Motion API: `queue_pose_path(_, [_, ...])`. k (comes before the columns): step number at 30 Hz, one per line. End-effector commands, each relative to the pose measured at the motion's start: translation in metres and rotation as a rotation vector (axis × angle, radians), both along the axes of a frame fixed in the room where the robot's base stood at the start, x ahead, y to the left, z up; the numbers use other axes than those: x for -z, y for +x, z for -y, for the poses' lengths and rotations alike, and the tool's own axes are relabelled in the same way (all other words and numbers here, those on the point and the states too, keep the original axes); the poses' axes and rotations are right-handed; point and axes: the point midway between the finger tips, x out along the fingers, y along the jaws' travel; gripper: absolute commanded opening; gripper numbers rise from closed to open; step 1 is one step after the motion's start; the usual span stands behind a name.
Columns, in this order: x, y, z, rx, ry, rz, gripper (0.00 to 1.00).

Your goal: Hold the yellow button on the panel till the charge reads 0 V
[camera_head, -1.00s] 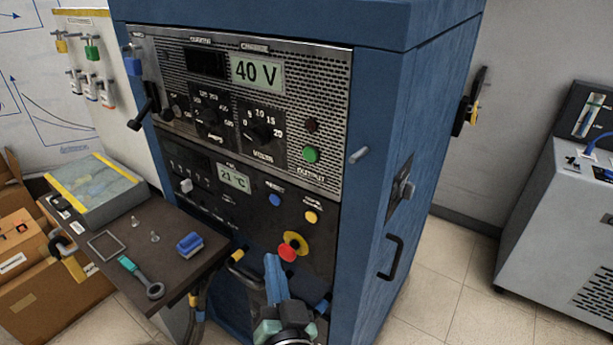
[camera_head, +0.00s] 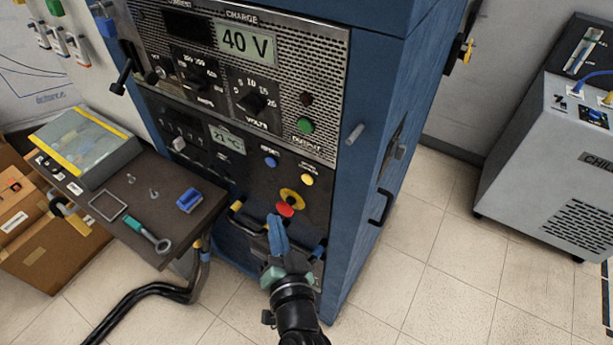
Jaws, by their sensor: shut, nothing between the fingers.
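The blue cabinet's dark front panel (camera_head: 247,190) carries a small round yellow button (camera_head: 307,180), with a blue button (camera_head: 271,161) to its upper left. Below the yellow button is a red mushroom button (camera_head: 285,210) on a yellow ring. The charge display (camera_head: 246,43) reads 40 V. My gripper (camera_head: 275,219) is shut and empty, its blue fingers pointing up at the panel's lower part. Its tips are just below and left of the red button in the picture, apart from the yellow button. I cannot tell whether they touch the panel.
A green button (camera_head: 305,125) and a smaller display (camera_head: 227,139) reading 21 °C are higher up. A shelf (camera_head: 165,215) with tools juts out at left. Cables (camera_head: 150,290) hang below it. A grey chiller (camera_head: 550,170) stands at right, with clear floor between.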

Motion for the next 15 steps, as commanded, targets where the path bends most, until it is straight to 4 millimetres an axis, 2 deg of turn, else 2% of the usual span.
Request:
queue_pose_path(5, [0.001,0.009,0.007,0.002,0.000,0.001,0.00])
queue_pose_path(15, [0.001,0.048,0.035,0.004,-0.001,0.004,0.00])
